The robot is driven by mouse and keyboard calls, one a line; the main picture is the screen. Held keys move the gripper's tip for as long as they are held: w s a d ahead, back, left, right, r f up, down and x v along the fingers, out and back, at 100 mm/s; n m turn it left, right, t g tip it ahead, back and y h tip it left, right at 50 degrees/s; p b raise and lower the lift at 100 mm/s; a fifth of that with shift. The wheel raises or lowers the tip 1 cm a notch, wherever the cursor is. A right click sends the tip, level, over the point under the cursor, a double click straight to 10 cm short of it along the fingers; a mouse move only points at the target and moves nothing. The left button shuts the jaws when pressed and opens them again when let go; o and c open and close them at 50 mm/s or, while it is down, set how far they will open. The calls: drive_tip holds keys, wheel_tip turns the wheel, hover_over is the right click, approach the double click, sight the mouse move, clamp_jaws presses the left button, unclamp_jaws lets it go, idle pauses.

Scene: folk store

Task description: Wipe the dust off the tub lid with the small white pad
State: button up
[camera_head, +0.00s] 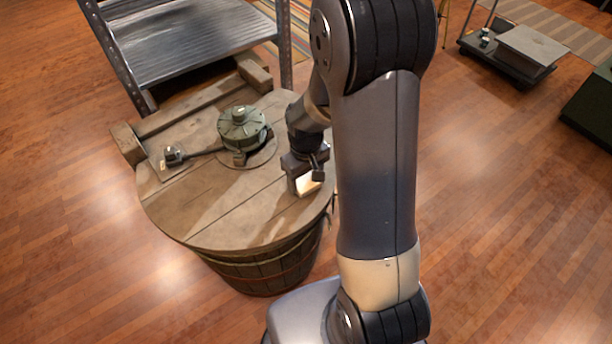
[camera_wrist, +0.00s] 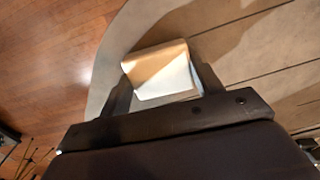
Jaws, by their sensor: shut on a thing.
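The tub lid (camera_head: 230,205) is a round wooden plank disc on top of a wooden tub (camera_head: 262,262). Darker brown patches and paler greyish areas show on its planks. My gripper (camera_head: 307,182) is at the right part of the lid, pointing down, shut on the small white pad (camera_head: 309,184). In the wrist view the pad (camera_wrist: 160,72) sits between the two fingers, close to the lid's curved edge. I cannot tell whether the pad touches the lid. My arm hides the lid's far right side.
A green metal device (camera_head: 241,130) with a rod and small knob (camera_head: 174,155) stands on the lid's back half. A wooden beam (camera_head: 190,108) lies along the back edge. Grey metal shelving (camera_head: 180,45) stands behind. A dark trolley (camera_head: 510,55) is at the back right. The lid's front left is clear.

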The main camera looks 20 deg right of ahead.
sight(306, 181)
wheel_tip(306, 181, up, 3)
drive_tip(key=shift+f+p, duration=0.15)
drive_tip(key=shift+p, duration=0.7)
drive_tip(key=shift+s+r+p, duration=0.1)
drive_tip(key=shift+r+p, duration=2.05)
drive_tip(key=shift+r, duration=0.6)
